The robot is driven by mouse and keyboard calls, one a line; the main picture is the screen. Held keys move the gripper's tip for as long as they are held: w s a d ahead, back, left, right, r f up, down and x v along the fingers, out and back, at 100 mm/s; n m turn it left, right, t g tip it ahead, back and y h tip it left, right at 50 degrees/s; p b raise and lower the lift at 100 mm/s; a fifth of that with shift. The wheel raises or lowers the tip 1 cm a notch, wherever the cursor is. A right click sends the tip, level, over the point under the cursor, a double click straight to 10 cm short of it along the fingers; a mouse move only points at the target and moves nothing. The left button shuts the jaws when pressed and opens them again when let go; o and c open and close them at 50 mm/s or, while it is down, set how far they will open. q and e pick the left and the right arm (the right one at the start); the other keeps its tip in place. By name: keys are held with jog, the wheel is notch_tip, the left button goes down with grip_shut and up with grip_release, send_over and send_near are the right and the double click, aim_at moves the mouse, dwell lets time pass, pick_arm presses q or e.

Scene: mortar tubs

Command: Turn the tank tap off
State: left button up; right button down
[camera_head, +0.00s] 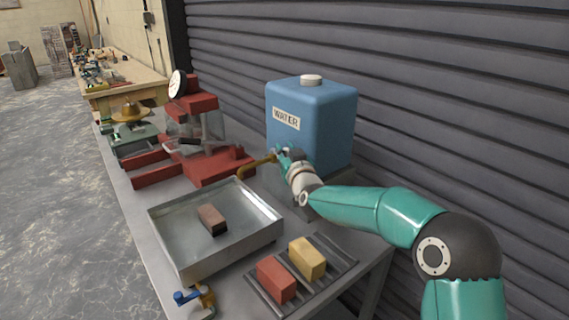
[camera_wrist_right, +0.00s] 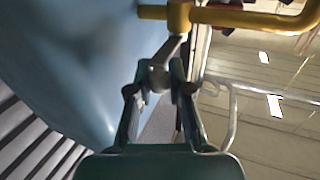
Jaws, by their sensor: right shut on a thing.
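The blue water tank (camera_head: 312,120) stands at the back of the table against the shutter, with a white "WATER" label and white cap. Its brass-yellow tap spout (camera_head: 256,165) sticks out to the left over the metal tray; the spout also fills the top of the right wrist view (camera_wrist_right: 245,18). The tap's grey lever (camera_wrist_right: 170,48) runs down from the yellow body, with its end between my right fingers. My right gripper (camera_head: 283,156), also in the right wrist view (camera_wrist_right: 160,84), is shut on that lever. The tank's side (camera_wrist_right: 75,60) is close beside it. My left gripper is out of view.
A metal tray (camera_head: 185,265) holds a two-tone brick (camera_head: 211,220). A rack (camera_head: 338,262) in front carries a red brick (camera_head: 275,279) and a yellow brick (camera_head: 307,259). A blue-handled brass valve (camera_head: 192,298) is at the front edge. A red machine (camera_head: 195,130) stands left of the tank.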

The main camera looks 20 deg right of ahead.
jog(key=shift+r, duration=0.1)
jog(key=c, duration=1.1)
grip_release()
jog(key=shift+o, duration=0.2)
jog(key=s, duration=1.2)
jog(key=shift+a, duration=0.15)
